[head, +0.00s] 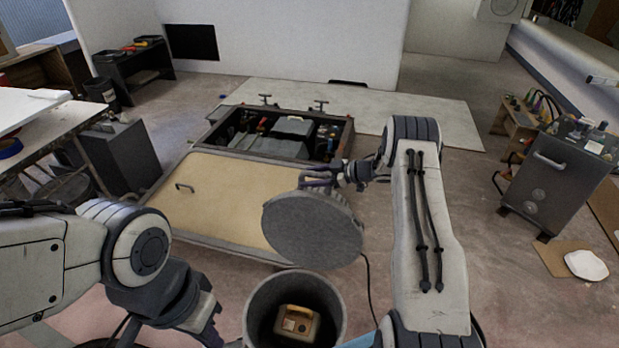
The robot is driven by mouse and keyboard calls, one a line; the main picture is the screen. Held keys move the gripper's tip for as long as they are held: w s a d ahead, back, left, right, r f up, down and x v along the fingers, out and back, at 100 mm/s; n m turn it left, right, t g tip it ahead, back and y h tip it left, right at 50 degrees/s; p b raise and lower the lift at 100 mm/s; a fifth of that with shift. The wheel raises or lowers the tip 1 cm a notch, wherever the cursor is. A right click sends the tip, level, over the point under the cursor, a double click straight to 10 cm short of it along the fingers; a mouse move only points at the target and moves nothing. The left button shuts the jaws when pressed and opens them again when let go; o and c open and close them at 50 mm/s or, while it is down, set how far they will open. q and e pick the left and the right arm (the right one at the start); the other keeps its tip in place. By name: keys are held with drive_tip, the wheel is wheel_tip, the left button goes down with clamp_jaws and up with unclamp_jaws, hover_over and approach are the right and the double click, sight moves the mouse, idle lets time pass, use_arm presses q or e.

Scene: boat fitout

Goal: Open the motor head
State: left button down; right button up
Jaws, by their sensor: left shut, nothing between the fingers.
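My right gripper (316,181) is shut on a round grey lid (313,230), at its upper side, and holds it tilted in the air. The lid is above and behind an open grey round container (338,305) at the bottom middle. A small tan, boxy object (296,322) sits inside the container. My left gripper (216,336) is shut and empty, low in the picture by the container's left side. Its fingertips are partly cut off by the bottom edge. I cannot tell which part is the motor head.
Behind the lid is a floor hatch with a beige panel (222,195) and an open dark compartment (345,140) full of parts. A grey metal cabinet (556,180) stands at right, a workbench (60,125) at left. Floor between hatch and cabinet is mostly clear.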

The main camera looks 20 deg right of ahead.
drive_tip(key=v, duration=1)
drive_tip(key=shift+d+r, duration=0.1)
drive_tip(key=shift+r, duration=0.1)
